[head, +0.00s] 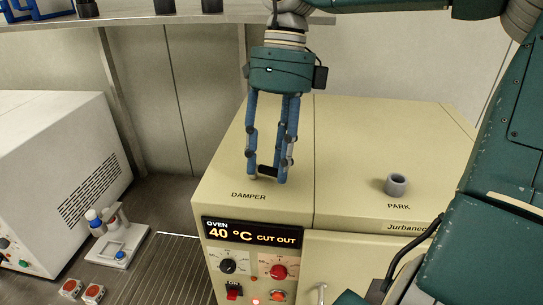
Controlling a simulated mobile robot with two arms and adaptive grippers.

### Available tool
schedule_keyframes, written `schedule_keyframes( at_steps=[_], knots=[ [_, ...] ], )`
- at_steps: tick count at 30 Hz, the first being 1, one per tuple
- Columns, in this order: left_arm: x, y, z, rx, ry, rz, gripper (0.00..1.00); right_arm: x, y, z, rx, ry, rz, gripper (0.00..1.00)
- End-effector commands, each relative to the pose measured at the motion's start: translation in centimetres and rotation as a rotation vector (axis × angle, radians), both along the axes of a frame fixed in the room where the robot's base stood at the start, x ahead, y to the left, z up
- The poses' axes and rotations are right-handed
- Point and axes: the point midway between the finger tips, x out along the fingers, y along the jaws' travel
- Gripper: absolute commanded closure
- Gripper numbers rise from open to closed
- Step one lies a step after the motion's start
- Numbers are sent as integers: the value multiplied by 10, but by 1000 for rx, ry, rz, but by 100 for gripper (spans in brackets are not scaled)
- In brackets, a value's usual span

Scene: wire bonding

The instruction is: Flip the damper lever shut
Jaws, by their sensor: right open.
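The damper lever (267,170) is a small dark piece on top of the cream oven (360,135), just behind the printed word DAMPER. My right gripper (267,180) points straight down over it, with its blue fingers apart and the dark piece between the fingertips. I cannot tell whether the fingers touch it, and they partly hide the lever, so its position is unclear. The oven's front panel (254,233) reads "40 °C CUT OUT". My left gripper is not in view.
A grey ring-shaped holder (396,185) stands on the oven top at the PARK label. A white cabinet (60,160) stands at left, with a small white bench device (118,240) beside it. A shelf (130,20) runs along the top left. The oven top between damper and holder is clear.

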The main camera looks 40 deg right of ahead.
Motion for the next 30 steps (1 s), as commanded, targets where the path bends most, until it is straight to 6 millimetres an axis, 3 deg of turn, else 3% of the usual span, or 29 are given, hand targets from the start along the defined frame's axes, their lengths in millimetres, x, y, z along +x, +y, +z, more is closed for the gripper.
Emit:
schedule_keyframes(
  at_steps=[4, 10, 15, 24, 30],
  knots=[
    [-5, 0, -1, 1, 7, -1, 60, 0, 0, 0, 0, 0, 0, 60],
    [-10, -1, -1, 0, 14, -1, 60, 0, 0, 0, 1, 1, -1, 100],
    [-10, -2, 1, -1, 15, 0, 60, 1, -1, 1, 0, 1, 19, 100],
    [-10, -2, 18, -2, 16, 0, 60, 6, -9, 2, 2, 2, 296, 100],
    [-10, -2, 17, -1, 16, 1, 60, 7, -10, 1, -2, -2, 310, 100]
  ],
)
